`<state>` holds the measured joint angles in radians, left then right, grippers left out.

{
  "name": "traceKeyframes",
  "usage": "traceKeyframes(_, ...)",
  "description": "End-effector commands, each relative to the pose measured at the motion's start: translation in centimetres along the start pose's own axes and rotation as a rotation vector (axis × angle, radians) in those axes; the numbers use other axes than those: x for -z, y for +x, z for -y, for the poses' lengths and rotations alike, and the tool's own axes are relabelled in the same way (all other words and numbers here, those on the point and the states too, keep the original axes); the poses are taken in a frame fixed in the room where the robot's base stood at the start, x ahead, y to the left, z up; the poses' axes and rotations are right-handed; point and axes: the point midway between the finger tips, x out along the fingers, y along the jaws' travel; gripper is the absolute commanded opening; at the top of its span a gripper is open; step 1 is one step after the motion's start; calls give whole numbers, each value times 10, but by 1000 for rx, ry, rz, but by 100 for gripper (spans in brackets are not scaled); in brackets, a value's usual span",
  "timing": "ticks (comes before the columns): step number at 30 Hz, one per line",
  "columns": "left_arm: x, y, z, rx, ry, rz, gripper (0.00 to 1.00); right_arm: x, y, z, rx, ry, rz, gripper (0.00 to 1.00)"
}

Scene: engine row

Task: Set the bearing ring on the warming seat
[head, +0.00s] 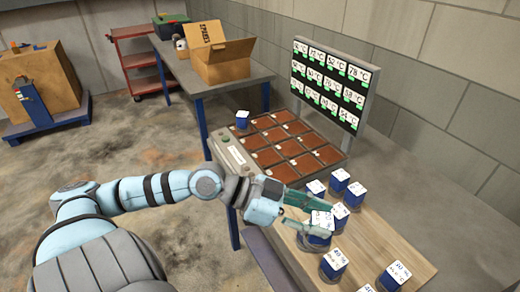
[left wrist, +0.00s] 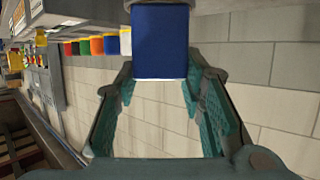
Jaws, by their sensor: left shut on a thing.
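My left gripper (head: 318,217) is shut on a blue block-like piece with a white printed top (head: 321,219), at the near end of the bench. In the left wrist view the blue piece (left wrist: 160,42) shows between the teal fingertips, with a grey part at the picture's top edge. A dark rounded part shows under it in the head view; I cannot tell if it is the bearing ring. The warming plate (head: 262,147) carries a grid of red-brown seats, beyond the gripper. One similar blue piece (head: 242,120) stands at its far left corner. My right gripper is out of view.
Several other blue, white-topped pieces (head: 393,277) stand close around the gripper on the wooden bench top (head: 372,238). A temperature board (head: 331,82) stands behind the seats. A cardboard box (head: 222,67) sits on the far table. Most seats look bare.

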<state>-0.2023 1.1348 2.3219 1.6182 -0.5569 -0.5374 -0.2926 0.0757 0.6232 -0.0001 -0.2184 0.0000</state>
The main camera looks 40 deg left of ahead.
Motion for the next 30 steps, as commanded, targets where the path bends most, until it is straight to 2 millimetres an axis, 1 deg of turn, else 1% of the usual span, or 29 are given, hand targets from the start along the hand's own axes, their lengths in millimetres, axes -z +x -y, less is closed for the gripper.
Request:
traceKeyframes(2,1,1,17,31,-10,-6,0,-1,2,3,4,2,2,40)
traceKeyframes(5,3,-3,55,114,-38,-6,0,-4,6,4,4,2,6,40)
traceKeyframes(6,5,-7,74,164,-55,-7,0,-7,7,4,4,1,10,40)
traceKeyframes(8,9,-15,108,258,-85,-8,0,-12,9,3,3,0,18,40)
traceKeyframes(9,13,-23,131,329,-110,-9,0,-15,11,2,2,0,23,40)
traceKeyframes(11,22,-37,166,446,-149,-11,0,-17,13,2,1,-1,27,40)
traceKeyframes(12,29,-47,187,527,-177,-13,0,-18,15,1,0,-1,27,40)
traceKeyframes(15,45,-74,233,718,-253,-16,0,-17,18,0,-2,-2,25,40)
traceKeyframes(18,57,-97,262,865,-312,-13,0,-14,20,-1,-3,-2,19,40)
traceKeyframes(21,63,-111,278,954,-347,-9,0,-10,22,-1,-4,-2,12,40)
traceKeyframes(23,60,-114,282,982,-358,-6,0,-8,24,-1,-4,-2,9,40)
traceKeyframes(26,38,-107,283,991,-362,2,0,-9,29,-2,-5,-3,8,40)
traceKeyframes(29,2,-94,282,990,-363,5,0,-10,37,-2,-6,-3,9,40)
traceKeyframes(30,-13,-88,283,989,-364,4,0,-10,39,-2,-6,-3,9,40)
